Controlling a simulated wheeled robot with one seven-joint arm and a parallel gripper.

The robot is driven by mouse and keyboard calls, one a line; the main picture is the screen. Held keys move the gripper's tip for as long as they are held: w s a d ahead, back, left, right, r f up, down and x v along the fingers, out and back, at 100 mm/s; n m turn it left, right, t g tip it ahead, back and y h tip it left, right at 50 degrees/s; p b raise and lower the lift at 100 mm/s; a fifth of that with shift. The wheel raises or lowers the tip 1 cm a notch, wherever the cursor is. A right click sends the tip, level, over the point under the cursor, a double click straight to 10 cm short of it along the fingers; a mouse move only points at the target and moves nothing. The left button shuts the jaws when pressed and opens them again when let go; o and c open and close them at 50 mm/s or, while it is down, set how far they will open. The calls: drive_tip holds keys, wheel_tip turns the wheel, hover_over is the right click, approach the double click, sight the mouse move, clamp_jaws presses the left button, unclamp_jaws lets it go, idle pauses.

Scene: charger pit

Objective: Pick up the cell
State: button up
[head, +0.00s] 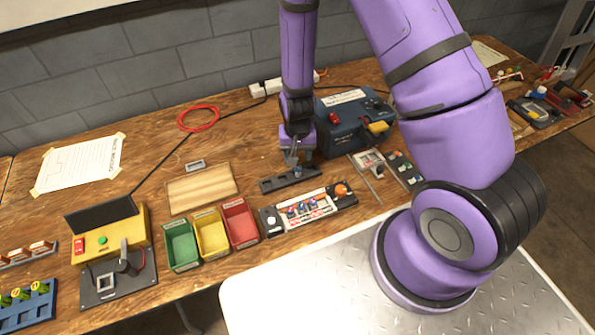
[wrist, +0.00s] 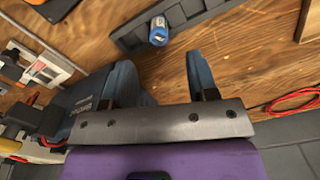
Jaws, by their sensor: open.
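The cell (wrist: 158,31) is a small cylinder with a blue band and a pale metal end. It sits in a long dark holder (wrist: 187,17) at the top of the wrist view. In the head view the dark holder (head: 272,185) lies on the bench, and the cell is a tiny blue spot (head: 297,173) just below my fingertips. My gripper (wrist: 162,66) is open and empty, with one finger on each side of the cell's line. The cell shows beyond the fingertips, apart from them. My gripper (head: 292,162) points down over the holder in the head view.
A dark blue case (head: 340,135) stands close behind and right of my gripper. In front are a panel with an orange knob (head: 341,190) and green, yellow and red bins (head: 240,222). A wooden board (head: 202,188) lies left. A red cable coil (head: 199,117) lies behind.

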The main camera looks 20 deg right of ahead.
sight(298, 168)
drive_tip(key=shift+f, duration=3.8)
clamp_jaws()
